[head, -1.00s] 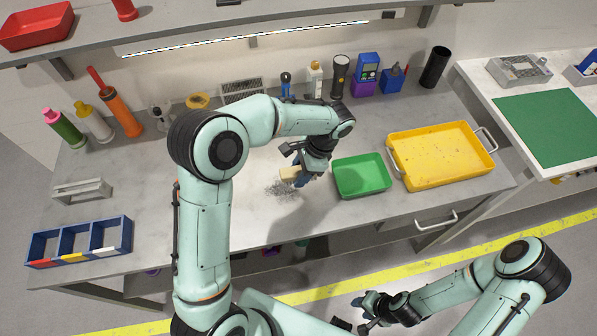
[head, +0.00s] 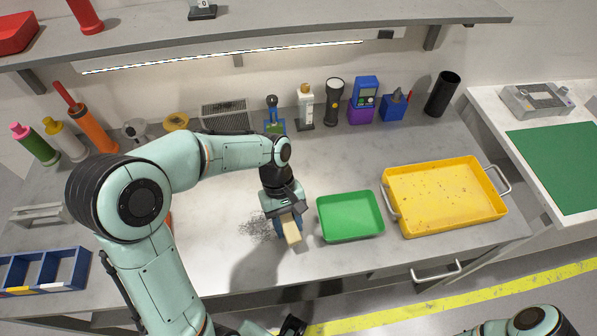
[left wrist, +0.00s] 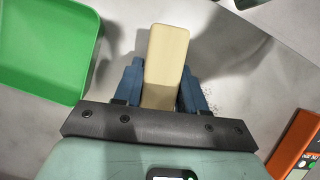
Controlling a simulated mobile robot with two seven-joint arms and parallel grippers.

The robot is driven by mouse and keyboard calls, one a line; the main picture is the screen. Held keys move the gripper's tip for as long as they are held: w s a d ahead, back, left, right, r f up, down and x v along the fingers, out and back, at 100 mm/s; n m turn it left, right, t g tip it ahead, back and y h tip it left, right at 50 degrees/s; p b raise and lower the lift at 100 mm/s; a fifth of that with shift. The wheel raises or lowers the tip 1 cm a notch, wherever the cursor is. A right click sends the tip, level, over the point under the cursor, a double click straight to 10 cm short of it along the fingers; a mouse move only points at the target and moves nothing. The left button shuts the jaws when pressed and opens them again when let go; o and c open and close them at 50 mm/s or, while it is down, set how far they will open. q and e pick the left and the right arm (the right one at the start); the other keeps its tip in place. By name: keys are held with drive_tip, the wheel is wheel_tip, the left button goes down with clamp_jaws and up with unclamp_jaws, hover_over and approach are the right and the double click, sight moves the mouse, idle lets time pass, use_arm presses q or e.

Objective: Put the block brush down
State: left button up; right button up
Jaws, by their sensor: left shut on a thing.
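The block brush (head: 291,229) shows as a pale beige wooden block, held at the front of the workbench, left of the green tray (head: 350,216). My left gripper (head: 287,222) is shut on it. In the left wrist view the brush (left wrist: 166,60) stands out between the two blue fingers of the left gripper (left wrist: 162,85). Its bristles are hidden, and I cannot tell whether it touches the bench.
Dark shavings (head: 258,226) lie on the bench just left of the brush. A yellow tray (head: 445,195) stands right of the green tray. A blue divided bin (head: 45,270) is at the left. Bottles and tools line the back. An orange device (left wrist: 298,145) is partly seen in the wrist view.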

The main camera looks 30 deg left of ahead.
use_arm(q)
drive_tip(key=shift+w+n, duration=0.1)
drive_tip(key=shift+n, duration=0.6)
drive_tip(key=shift+w+n+t, duration=0.25)
drive_tip(key=shift+n+t, duration=0.05)
drive_tip(key=w+a+p, duration=0.1)
drive_tip(key=w+a, duration=0.2)
drive_tip(key=w, duration=0.1)
drive_tip(key=w+a+p, duration=0.1)
drive_tip(key=w+a, duration=0.3)
drive_tip(key=w, duration=0.1)
drive_tip(key=w+a+p, duration=0.2)
drive_tip(key=w+a, duration=0.2)
drive_tip(key=shift+w, duration=0.15)
wheel_tip(320, 180, down, 4)
drive_tip(key=shift+w+a+r, duration=0.1)
drive_tip(key=shift+a+r, duration=0.05)
drive_tip(key=shift+r, duration=0.05)
use_arm(e)
drive_tip(key=w+r, duration=0.4)
drive_tip(key=r, duration=0.1)
drive_tip(key=shift+d, duration=0.15)
